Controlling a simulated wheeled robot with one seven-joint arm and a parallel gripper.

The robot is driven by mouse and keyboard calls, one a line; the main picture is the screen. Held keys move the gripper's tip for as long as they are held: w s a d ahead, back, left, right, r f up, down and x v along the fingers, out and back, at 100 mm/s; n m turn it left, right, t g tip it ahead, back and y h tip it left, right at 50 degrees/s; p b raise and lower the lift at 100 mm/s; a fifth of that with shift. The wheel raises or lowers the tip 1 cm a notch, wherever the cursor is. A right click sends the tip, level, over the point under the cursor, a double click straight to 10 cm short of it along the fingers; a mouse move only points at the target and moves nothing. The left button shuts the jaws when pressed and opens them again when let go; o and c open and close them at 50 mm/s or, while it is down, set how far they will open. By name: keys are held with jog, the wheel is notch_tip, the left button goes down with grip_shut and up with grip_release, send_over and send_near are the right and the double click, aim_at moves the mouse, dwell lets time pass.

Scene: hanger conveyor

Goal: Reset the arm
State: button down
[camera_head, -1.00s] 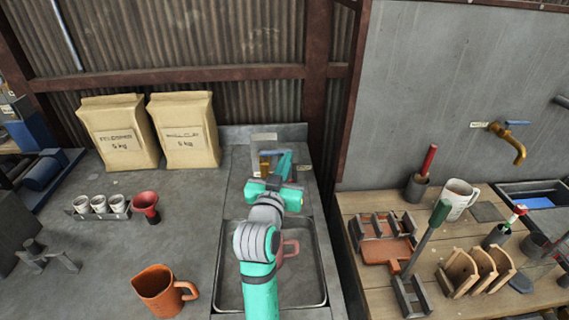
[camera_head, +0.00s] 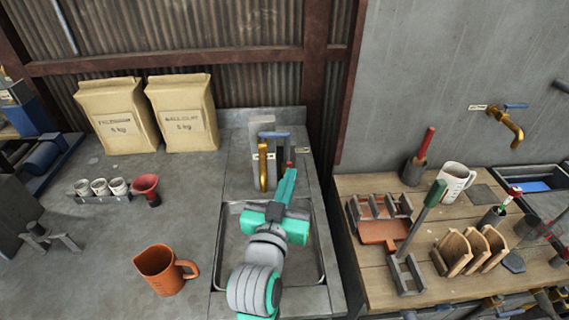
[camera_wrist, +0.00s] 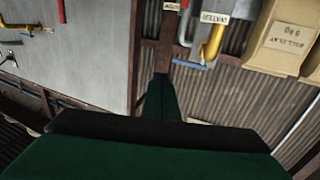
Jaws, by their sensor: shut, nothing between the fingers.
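My arm reaches up from the bottom over the sink (camera_head: 233,262) in the head view. My gripper (camera_head: 289,176) is teal, points toward the back wall and sits over the far part of the sink, in front of the brass tap (camera_head: 263,170). Its fingers are shut together with nothing held. In the wrist view the closed dark green fingers (camera_wrist: 163,92) point toward the corrugated wall and a rusty post. The arm hides part of the sink.
An orange jug (camera_head: 158,272) stands left of the sink, near the arm. A red funnel (camera_head: 146,185), small white cups (camera_head: 100,187) and two paper bags (camera_head: 182,115) are farther left. A crowded wooden bench (camera_head: 350,190) stands right, holding a white jug (camera_head: 454,182).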

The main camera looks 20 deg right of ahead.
jog(key=shift+s, duration=0.15)
jog(key=s+a+f+n+y, duration=0.2)
jog(key=s+a+f, duration=0.1)
jog(key=f, duration=0.4)
jog(key=s+a+f+n+y, duration=0.2)
jog(key=s+a+f, duration=0.2)
jog(key=f, duration=0.3)
jog(key=s+a+f+n+t+y, duration=0.1)
jog(key=s+a+f+n+y, duration=0.1)
jog(key=f, duration=0.5)
jog(key=shift+s+a+f+y, duration=0.1)
jog(key=shift+s+a+y, duration=0.15)
jog(key=shift+s+a, duration=0.4)
jog(key=shift+s+a+f+y, duration=0.1)
jog(key=shift+s+a+y, duration=0.15)
jog(key=shift+s+a, duration=0.4)
jog(key=s+a+f+y, duration=0.1)
jog(key=s+a+f, duration=0.1)
jog(key=s, duration=0.9)
jog(key=s+a+f+y, duration=0.1)
jog(key=s+a+f, duration=0.2)
jog(key=s, duration=0.8)
jog(key=shift+a+f+n+g+y, duration=0.3)
jog(key=shift+a+y, duration=0.1)
jog(key=shift+a, duration=0.3)
